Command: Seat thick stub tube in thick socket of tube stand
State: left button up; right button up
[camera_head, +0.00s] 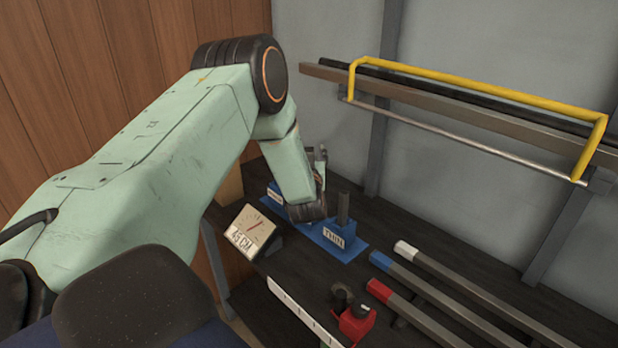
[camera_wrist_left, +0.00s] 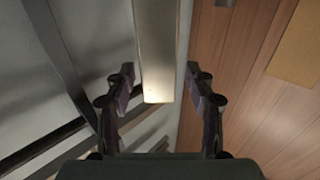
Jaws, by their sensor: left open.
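The blue tube stand (camera_head: 357,248) lies on the dark bench in the head view. A dark upright tube (camera_head: 343,208) rises from its near labelled block; I cannot tell whether this is the thick stub tube. A second blue block (camera_head: 273,196) shows farther left, partly behind my arm. My left gripper (camera_head: 320,165) is open beside the stand, with its wrist covering part of it. In the left wrist view, its fingers (camera_wrist_left: 160,100) are apart. A long pale bar (camera_wrist_left: 157,50) appears between them, touching neither; its depth is unclear. My right gripper is not in view.
A red fixture (camera_head: 356,323), a white strip (camera_head: 302,313) and several bars with coloured ends (camera_head: 425,285) lie nearer and right. A yellow handle (camera_head: 480,98) and rails are on the grey wall behind.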

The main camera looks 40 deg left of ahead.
pick_arm(q)
jog(key=shift+s+d+r, duration=0.1)
jog(key=shift+d+r, duration=0.1)
jog(key=shift+r, duration=0.05)
jog(key=shift+w+a+f, duration=0.2)
jog(key=shift+f, duration=0.05)
jog(key=c, duration=0.5)
jog(key=shift+s+d+r, duration=0.1)
jog(key=shift+s+r, duration=0.05)
jog(key=shift+r, duration=0.05)
jog(key=c, duration=0.6)
grip_shut()
jog(key=shift+f, duration=0.1)
